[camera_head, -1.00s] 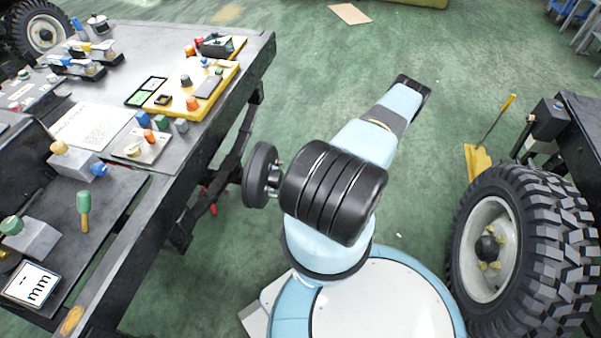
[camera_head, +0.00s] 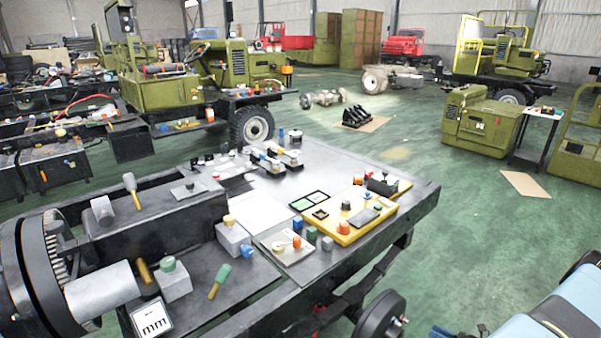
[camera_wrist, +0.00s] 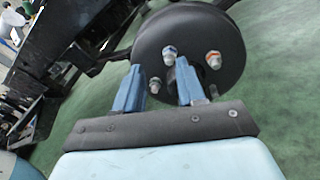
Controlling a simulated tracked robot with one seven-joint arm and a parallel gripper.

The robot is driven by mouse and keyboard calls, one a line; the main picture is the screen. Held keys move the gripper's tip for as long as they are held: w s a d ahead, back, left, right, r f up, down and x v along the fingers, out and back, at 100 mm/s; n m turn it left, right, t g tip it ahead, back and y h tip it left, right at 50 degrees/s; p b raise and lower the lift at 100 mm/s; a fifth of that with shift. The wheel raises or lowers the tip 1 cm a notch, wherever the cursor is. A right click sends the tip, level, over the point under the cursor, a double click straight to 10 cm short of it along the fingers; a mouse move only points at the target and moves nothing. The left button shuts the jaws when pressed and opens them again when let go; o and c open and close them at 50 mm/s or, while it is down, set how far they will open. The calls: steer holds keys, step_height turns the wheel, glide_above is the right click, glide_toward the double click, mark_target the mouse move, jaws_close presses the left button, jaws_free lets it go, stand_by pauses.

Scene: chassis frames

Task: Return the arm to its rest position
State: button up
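My gripper (camera_wrist: 160,75) shows in the wrist view with its two blue fingers spread apart and nothing seen between them. A dark round wheel hub (camera_wrist: 188,45) with several studs and coloured nuts lies beyond the fingertips, and they overlap its lower part in the picture. I cannot tell the gap between them. The same hub stands beside the workbench in the head view (camera_head: 381,315). Part of my light blue arm (camera_head: 565,308) shows at the lower right of the head view. Most of the arm is out of frame.
A grey workbench (camera_head: 400,215) carries a yellow control panel (camera_head: 345,232), switch boxes and a green-handled tool (camera_head: 218,281). A large dark drum (camera_head: 35,280) is at the lower left. Green vehicles stand behind. Green floor (camera_head: 470,240) is open on the right.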

steer(key=w+a+r+n+g, duration=0.25)
steer(key=r+n+g, duration=0.2)
steer(key=r, duration=0.65)
steer(key=w+a+r+n+g+h, duration=0.1)
steer(key=w+a+r+n+g, duration=0.3)
steer(key=r, duration=0.6)
steer(key=w+r+n+g, duration=0.2)
steer(key=r+n, duration=0.3)
steer(key=r, duration=0.6)
steer(key=s+a+r+n+g+h, duration=0.1)
steer(key=s+a+r+n+h, duration=0.2)
steer(key=r, duration=0.4)
steer(key=a+r+n+h, duration=0.1)
steer(key=a+r+n, duration=0.1)
steer(key=a+r, duration=0.4)
steer(key=s+a+r+n+g+h, duration=0.1)
steer(key=s+a+r+n+h, duration=0.15)
steer(key=r, duration=0.45)
steer(key=s+a+r+n+t+h, duration=0.2)
steer(key=s+a+r+n, duration=0.3)
steer(key=s+r, duration=0.3)
steer(key=s+a+r+n+t+h, duration=0.3)
steer(key=s+r, duration=0.5)
steer(key=s, duration=0.4)
steer(key=shift+s+a+r+n+t, duration=0.25)
steer(key=shift+a+n+t, duration=0.3)
steer(key=shift+a+n, duration=0.65)
